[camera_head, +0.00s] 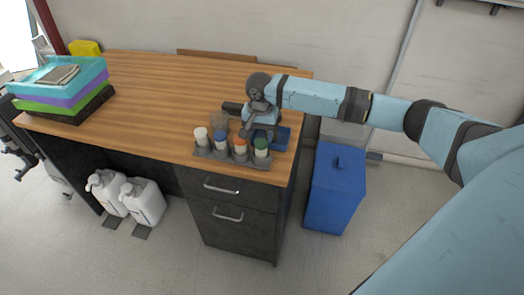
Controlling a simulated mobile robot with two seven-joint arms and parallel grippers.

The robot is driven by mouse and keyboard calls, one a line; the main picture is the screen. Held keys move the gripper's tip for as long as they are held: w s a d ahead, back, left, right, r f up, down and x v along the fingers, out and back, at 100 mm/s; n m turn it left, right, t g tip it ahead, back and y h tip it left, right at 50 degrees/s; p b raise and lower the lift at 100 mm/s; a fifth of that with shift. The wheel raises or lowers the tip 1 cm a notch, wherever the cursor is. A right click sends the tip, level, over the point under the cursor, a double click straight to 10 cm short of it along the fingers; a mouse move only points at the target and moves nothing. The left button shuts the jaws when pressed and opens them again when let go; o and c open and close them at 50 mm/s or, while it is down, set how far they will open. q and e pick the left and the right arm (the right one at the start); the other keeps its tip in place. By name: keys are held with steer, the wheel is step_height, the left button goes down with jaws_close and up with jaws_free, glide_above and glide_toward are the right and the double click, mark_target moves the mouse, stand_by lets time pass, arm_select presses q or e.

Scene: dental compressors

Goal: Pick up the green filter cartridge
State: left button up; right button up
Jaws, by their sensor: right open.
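The green filter cartridge (261,148) stands upright at the right end of a grey rack (230,158) at the front right of the wooden desk. It has a white body and a green top. A white cartridge (201,137), a blue-topped one (220,141) and an orange-topped one (240,147) stand to its left in the same rack. My right gripper (238,119) is open and empty, above and behind the rack, slightly left of the green cartridge. It appears apart from the cartridges. My left gripper is not in view.
A blue tray (282,139) lies behind the rack, partly covered by my right arm. Stacked coloured trays (62,94) stand at the desk's far left. A blue lidded bin (336,190) and white jugs (143,202) are on the floor. The desk's middle is clear.

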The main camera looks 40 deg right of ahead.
mark_target(261, 142)
steer(key=shift+s+f, duration=0.15)
steer(key=shift+f, duration=1.4)
steer(key=shift+s+f, duration=0.1)
steer(key=shift+f, duration=1.4)
steer(key=c, duration=0.7)
